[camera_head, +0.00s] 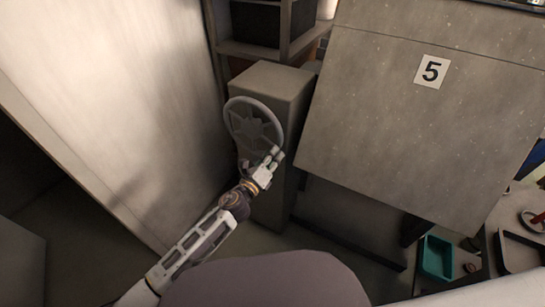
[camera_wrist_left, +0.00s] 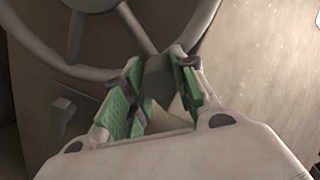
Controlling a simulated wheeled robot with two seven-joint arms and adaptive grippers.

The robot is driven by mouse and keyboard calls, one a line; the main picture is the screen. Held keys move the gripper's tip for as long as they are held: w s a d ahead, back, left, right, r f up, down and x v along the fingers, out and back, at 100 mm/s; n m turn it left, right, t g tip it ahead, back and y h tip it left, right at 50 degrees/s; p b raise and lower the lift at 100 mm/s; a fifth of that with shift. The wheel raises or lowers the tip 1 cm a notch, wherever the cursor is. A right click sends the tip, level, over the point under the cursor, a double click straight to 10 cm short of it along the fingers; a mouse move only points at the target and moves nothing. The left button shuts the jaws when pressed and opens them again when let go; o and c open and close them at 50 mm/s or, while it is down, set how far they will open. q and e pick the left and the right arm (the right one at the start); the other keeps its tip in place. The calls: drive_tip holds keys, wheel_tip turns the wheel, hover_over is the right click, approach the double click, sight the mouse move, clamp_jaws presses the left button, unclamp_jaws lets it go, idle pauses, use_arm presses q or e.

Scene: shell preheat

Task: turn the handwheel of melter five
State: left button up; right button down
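The grey spoked handwheel (camera_head: 252,124) is on a grey pedestal (camera_head: 272,82), left of the large tilted panel (camera_head: 420,110) with the number 5 label (camera_head: 432,71). My left gripper (camera_head: 275,155) is at the wheel's lower right rim. In the left wrist view its green-padded fingers (camera_wrist_left: 158,68) are apart, with the handwheel rim (camera_wrist_left: 205,22) passing at their tips. I cannot tell whether either pad touches the rim. Part of the rim is hidden by the fingers. My right gripper is not in view.
A tall pale panel (camera_head: 110,100) stands close on the left of the wheel. Dark shelving (camera_head: 262,50) is behind the pedestal. At the lower right are a teal tray (camera_head: 436,258) and a table with a dark tray (camera_head: 520,252). Open floor shows below the pedestal.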

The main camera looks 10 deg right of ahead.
use_arm(q)
drive_tip(key=o, duration=0.4)
drive_tip(key=shift+f, duration=0.1)
drive_tip(key=shift+v, duration=6)
